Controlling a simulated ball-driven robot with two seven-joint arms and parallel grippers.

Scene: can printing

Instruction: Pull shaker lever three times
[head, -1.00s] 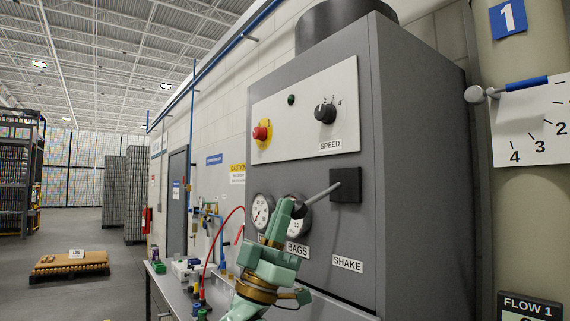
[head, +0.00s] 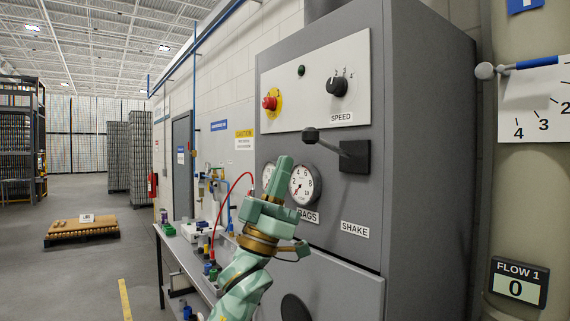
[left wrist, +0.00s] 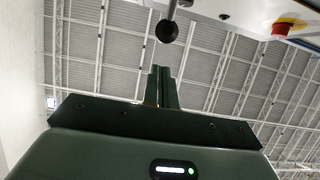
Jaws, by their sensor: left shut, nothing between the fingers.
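The shaker lever (head: 329,142) sticks out from a black square mount above the SHAKE label on the grey cabinet. It points out to the left and slightly up, ending in a dark round knob. My left gripper (head: 284,164) is below and left of the knob, pointing up, shut and empty. In the left wrist view the knob (left wrist: 166,31) hangs just beyond the closed fingertips (left wrist: 160,72), with a visible gap. My right gripper is out of view.
The cabinet front (head: 280,60) carries a red stop button (head: 270,103), a SPEED knob (head: 338,86) and gauges (head: 304,185), partly behind my gripper. A workbench (head: 175,240) with small items and a red hose stands left. Open floor lies farther left.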

